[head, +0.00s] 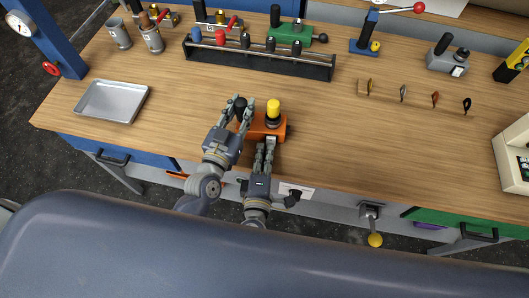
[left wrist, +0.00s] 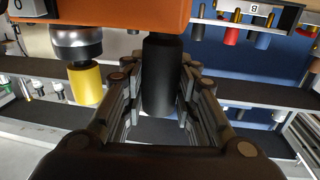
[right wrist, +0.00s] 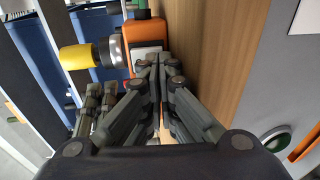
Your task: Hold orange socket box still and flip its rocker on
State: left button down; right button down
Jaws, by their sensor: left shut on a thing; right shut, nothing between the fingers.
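The orange socket box (head: 259,127) sits on the wooden bench, with a yellow-topped plug (head: 273,106) on a grey collar and a black upright grip (head: 240,103) on its top. In the left wrist view my left gripper (left wrist: 160,72) is shut around the black grip (left wrist: 161,95), just off the orange box (left wrist: 110,16). My right gripper (head: 266,141) is shut and empty at the box's near face. In the right wrist view its fingertips (right wrist: 153,62) are against or very close to a pale rocker panel (right wrist: 145,56). They partly hide it, so its position cannot be told.
A metal tray (head: 112,101) lies to the left. A dark rack (head: 258,65) with several plugs stands behind, with a green box (head: 290,33) beyond it. A wooden hook strip (head: 418,101) is at the right. The bench right of the box is clear.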

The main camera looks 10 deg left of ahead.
jog(key=shift+w+f, duration=0.1)
jog(key=shift+w, duration=0.2)
jog(key=shift+s, duration=0.1)
jog(key=s+d+r, duration=0.1)
jog(key=s+r, duration=0.1)
jog(key=s, duration=1.2)
jog(key=s+d+f+m+g+h, duration=0.1)
jog(key=d+f+g, duration=0.3)
jog(key=f, duration=0.8)
jog(key=s+d+f+g+h, duration=0.1)
jog(key=d+f+g, duration=0.2)
jog(key=d+f, duration=0.4)
notch_tip(320, 180, down, 6)
jog(key=shift+s+d+r+m+g, duration=0.2)
jog(key=shift+s+m+g, duration=0.05)
jog(key=shift+m+g, duration=0.15)
pick_arm(q)
jog(key=c, duration=1.2)
grip_release()
